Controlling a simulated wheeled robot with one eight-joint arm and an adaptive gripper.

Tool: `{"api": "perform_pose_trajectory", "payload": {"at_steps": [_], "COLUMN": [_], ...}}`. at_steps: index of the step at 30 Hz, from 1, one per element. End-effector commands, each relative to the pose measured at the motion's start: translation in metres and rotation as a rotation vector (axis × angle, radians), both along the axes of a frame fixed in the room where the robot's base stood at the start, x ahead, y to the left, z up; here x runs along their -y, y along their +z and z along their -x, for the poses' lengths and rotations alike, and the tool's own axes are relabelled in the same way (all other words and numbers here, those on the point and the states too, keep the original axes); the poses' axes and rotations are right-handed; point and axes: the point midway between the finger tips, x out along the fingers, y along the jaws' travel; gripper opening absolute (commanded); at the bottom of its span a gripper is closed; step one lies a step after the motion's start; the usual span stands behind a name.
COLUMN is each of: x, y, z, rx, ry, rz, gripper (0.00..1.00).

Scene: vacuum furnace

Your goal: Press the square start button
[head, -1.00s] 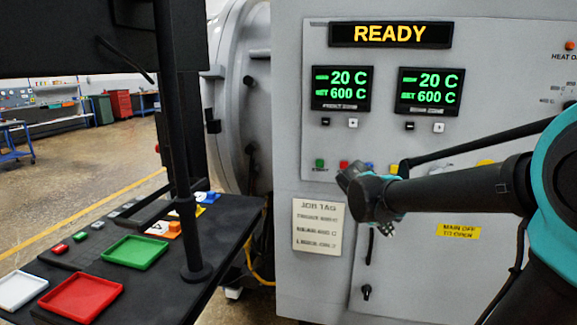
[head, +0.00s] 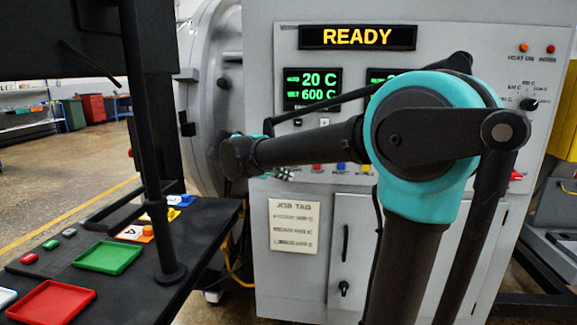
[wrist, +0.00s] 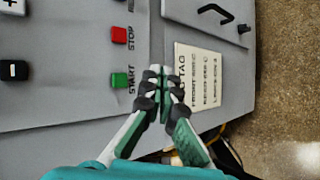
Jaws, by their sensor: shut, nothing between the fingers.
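The green square start button (wrist: 119,80) shows in the wrist view on the grey furnace panel, with the word START beside it. My gripper (wrist: 158,75) has its fingertips together and empty, just right of the START label in that view. The fingertips are beside the button, not over it; I cannot tell how far they are from the panel. In the head view my gripper (head: 284,173) is in front of the panel's lower left, and the green button is hidden there behind my gripper and arm. The display (head: 357,37) reads READY.
A red STOP button (wrist: 119,34) neighbours the start button. Blue (head: 341,169) and yellow (head: 366,169) buttons continue the row. A job tag (head: 293,227) is below. A black table (head: 205,240) with red and green trays and a dark post (head: 150,150) stands at left.

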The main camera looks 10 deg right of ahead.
Motion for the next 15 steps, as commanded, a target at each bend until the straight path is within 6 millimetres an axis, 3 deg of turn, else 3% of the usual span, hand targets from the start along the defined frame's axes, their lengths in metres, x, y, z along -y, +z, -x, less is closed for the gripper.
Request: {"api": "perform_pose_trajectory", "payload": {"at_steps": [8, 15], "x": [0.001, 0.009], "y": [0.000, 0.000], "z": [-0.003, -0.025], "rx": [0.000, 0.000], "ry": [-0.001, -0.003], "rz": [-0.001, -0.002], "gripper": [0.00, 0.00]}}
